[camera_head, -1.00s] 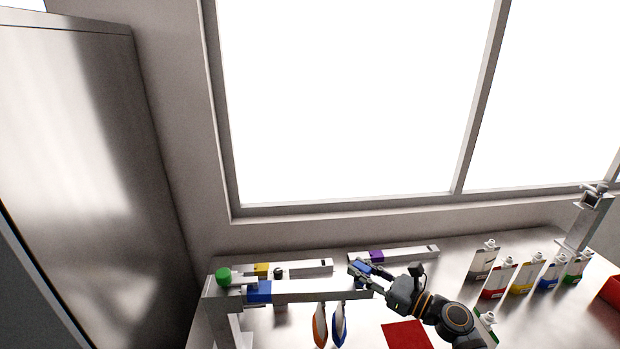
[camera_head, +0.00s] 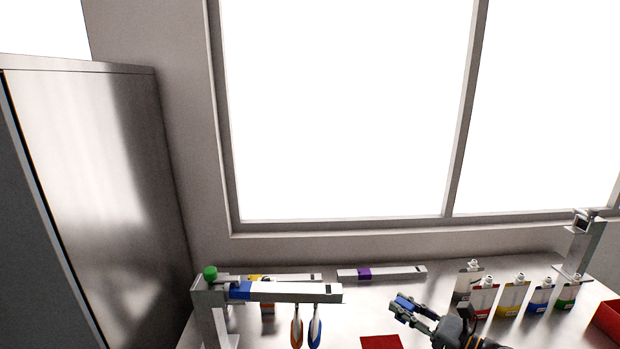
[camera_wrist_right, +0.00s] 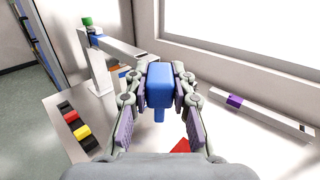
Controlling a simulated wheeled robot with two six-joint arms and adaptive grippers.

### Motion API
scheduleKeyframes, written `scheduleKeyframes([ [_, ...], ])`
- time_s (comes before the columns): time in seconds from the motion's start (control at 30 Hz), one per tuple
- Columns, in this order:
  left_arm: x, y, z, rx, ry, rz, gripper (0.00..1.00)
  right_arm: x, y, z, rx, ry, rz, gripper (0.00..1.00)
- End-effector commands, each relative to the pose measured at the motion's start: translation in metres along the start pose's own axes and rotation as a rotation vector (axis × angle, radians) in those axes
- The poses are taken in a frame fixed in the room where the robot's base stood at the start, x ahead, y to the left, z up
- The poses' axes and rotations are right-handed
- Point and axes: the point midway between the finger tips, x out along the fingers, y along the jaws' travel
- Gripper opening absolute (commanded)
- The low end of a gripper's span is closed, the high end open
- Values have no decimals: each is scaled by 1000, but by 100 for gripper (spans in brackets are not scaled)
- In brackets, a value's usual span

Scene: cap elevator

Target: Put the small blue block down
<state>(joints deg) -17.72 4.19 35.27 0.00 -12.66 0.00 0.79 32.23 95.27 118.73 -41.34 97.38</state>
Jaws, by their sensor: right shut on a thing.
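The small blue block (camera_wrist_right: 159,84) is held between the two fingers of my right gripper (camera_wrist_right: 160,76) in the right wrist view. A narrower blue part sticks out of its near end. In the head view the block (camera_head: 404,303) shows at the tips of my right gripper (camera_head: 402,307), above the metal table and right of the front rail. The gripper is shut on it. I see a gap between the block and the rail. My left gripper is not in view.
The front rail (camera_head: 290,291) carries another blue block (camera_head: 240,290) and a green knob (camera_head: 210,273). Orange and blue items hang below it. A back rail holds a purple block (camera_head: 364,273). A red mat (camera_head: 381,342) lies in front. Several bottles (camera_head: 513,297) stand right.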

Motion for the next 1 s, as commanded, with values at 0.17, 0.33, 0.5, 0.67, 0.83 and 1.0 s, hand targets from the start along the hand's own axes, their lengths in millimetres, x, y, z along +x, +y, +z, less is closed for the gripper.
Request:
scheduleKeyframes([
  [0.17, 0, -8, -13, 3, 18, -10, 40, -18, 8, -20, 2, -1, -150, 0],
  [0.33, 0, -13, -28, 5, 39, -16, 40, -44, 9, -40, 0, -4, -312, 0],
  [0.5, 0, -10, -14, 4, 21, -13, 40, -61, 9, -52, -3, -7, -395, 0],
  [0.67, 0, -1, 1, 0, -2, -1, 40, -72, 10, -60, -6, -10, -441, 0],
  [0.83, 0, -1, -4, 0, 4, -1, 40, -68, 20, -68, -4, -16, -510, 0],
  [1.0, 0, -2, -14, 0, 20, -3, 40, -56, 36, -73, -8, -18, -586, 0],
])
